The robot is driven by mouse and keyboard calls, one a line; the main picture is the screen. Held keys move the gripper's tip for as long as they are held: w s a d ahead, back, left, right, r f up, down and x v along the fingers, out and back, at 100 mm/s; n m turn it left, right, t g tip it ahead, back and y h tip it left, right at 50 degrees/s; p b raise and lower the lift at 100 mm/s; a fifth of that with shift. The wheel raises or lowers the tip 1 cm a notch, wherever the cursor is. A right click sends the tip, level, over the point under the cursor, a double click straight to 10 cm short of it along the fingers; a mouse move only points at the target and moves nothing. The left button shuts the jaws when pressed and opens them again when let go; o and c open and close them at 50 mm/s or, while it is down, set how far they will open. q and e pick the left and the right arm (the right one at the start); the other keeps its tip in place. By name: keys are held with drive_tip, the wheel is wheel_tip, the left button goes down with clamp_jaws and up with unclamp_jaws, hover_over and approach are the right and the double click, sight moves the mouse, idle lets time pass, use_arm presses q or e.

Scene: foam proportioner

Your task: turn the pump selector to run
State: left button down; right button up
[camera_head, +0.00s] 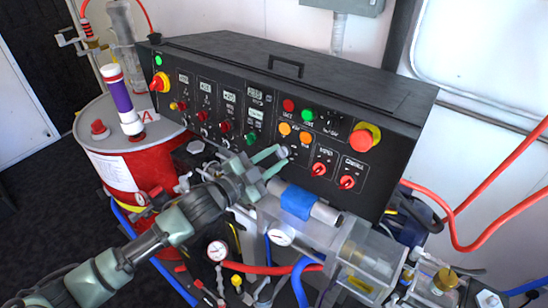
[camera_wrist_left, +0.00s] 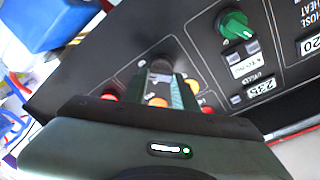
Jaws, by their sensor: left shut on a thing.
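The black control panel (camera_head: 240,108) faces me on top of the machine. My left gripper (camera_head: 276,157) reaches it from the lower left, its fingers closed around a small grey knob, taken as the pump selector (camera_head: 283,151), below the orange buttons. In the left wrist view my left gripper (camera_wrist_left: 163,88) has its fingertips at the dark round pump selector (camera_wrist_left: 161,63). The fingers partly hide it, so its pointer and label cannot be read. My right gripper is not in view.
Two red selectors (camera_head: 318,169) (camera_head: 347,182) sit right of the gripper. A red emergency stop (camera_head: 361,140) is above them. A green knob (camera_wrist_left: 233,25) shows in the left wrist view. A red drum (camera_head: 130,165) stands left; hoses and pipework crowd below.

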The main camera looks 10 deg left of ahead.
use_arm(q)
drive_tip(key=c, duration=1.1)
unclamp_jaws()
drive_tip(key=shift+s+a+f, duration=0.1)
drive_tip(key=shift+s+a, duration=0.1)
drive_tip(key=shift+s, duration=0.15)
drive_tip(key=b+v, duration=0.3)
drive_tip(key=v, duration=0.4)
